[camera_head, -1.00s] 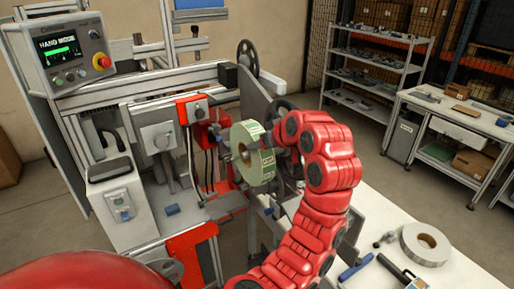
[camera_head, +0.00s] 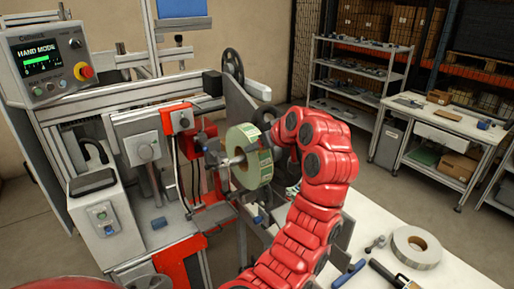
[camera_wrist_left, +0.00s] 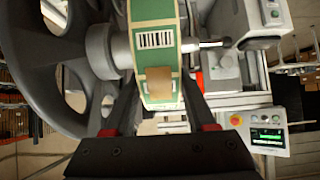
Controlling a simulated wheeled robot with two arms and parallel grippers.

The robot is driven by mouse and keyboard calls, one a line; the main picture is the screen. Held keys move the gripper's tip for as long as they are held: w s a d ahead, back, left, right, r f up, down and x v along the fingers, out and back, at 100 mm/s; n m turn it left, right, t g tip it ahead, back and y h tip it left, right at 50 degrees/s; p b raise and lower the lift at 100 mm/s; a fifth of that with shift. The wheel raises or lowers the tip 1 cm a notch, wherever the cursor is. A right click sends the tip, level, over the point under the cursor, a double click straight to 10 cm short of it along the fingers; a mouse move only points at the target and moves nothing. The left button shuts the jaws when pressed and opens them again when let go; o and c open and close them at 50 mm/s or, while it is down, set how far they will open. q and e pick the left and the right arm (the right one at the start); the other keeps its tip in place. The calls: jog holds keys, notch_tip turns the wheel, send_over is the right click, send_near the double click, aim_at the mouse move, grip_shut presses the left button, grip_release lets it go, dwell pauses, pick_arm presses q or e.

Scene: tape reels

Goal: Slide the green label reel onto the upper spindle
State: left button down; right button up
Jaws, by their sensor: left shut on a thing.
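The green label reel (camera_head: 244,172) stands on edge at the machine's front in the head view. It also shows close up in the left wrist view (camera_wrist_left: 155,45), with a barcode and a brown patch on its rim. My left gripper (camera_wrist_left: 160,95) is shut on the reel's rim, a dark finger on each side. In the head view my red left arm reaches it from the right and hides most of the gripper. A metal spindle (camera_head: 232,160) sticks out of the reel's left face; its tip shows in the wrist view (camera_wrist_left: 210,44). How far the reel sits along it is unclear.
A grey hub (camera_wrist_left: 102,50) and a large spoked wheel (camera_wrist_left: 55,75) are close left of the reel in the wrist view. A white reel (camera_head: 416,247) and tools lie on the pale table at lower right. A red machine block (camera_head: 180,118) stands left of the reel.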

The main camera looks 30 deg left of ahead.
pick_arm(q)
jog(key=shift+w+d+b, duration=0.25)
jog(key=shift+w+b, duration=0.2)
jog(key=shift+w, duration=0.1)
jog(key=shift+w+d+r+b, duration=0.1)
jog(key=shift+w+d+b, duration=0.15)
jog(key=shift+w, duration=0.25)
jog(key=shift+w+d+b, duration=0.15)
jog(key=shift+w+b, duration=0.05)
jog(key=shift+w, duration=0.25)
jog(key=shift+w, duration=0.15)
jog(key=shift+w+d+b, duration=0.15)
jog(key=shift+w+b, duration=0.15)
jog(key=shift+b, duration=0.1)
jog(key=shift+c, duration=0.7)
grip_release()
jog(key=shift+s+d, duration=0.1)
